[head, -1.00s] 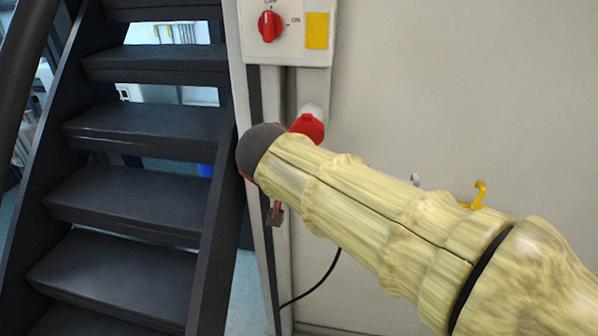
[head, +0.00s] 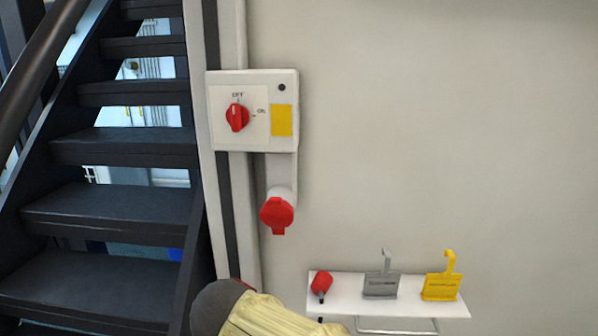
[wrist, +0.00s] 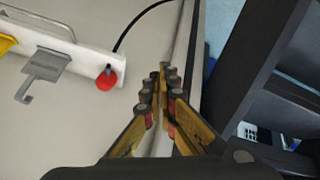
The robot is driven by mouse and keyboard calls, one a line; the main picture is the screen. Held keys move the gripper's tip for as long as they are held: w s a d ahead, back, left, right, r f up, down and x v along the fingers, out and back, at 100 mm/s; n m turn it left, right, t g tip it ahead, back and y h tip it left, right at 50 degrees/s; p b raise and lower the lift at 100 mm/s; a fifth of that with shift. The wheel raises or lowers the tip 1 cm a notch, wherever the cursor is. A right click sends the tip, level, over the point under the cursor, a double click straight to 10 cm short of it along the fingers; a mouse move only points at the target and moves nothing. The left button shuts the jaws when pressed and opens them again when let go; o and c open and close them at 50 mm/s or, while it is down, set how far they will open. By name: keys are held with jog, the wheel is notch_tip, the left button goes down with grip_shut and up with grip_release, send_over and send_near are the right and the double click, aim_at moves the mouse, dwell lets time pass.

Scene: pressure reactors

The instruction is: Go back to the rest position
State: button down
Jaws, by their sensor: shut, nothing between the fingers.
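My gripper (wrist: 163,100) shows in the wrist view with its two fingers brought together and nothing between them. It hangs in front of the wall, clear of the shelf. In the head view only part of my arm shows at the bottom edge, and the fingers are hidden there.
A switch box (head: 222,118) with a red knob (head: 237,117) is on the wall, above a red socket cover (head: 277,215). A white shelf (head: 410,310) holds a red item (head: 321,283), a grey tag (head: 381,284) and a yellow tag (head: 440,286). Dark stairs (head: 110,208) stand at the left.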

jog(key=s+d+m, duration=0.1)
jog(key=s+d, duration=0.4)
jog(key=d, duration=0.3)
jog(key=s+d+f+m+g, duration=0.1)
jog(key=s+d, duration=0.4)
jog(key=d, duration=0.4)
jog(key=s+d+f+m, duration=0.1)
jog(key=s+d, duration=0.4)
jog(key=d, duration=0.4)
jog(key=shift+d+m+g+y, duration=0.15)
jog(key=shift+m+g+y, duration=0.15)
jog(key=shift+m, duration=0.1)
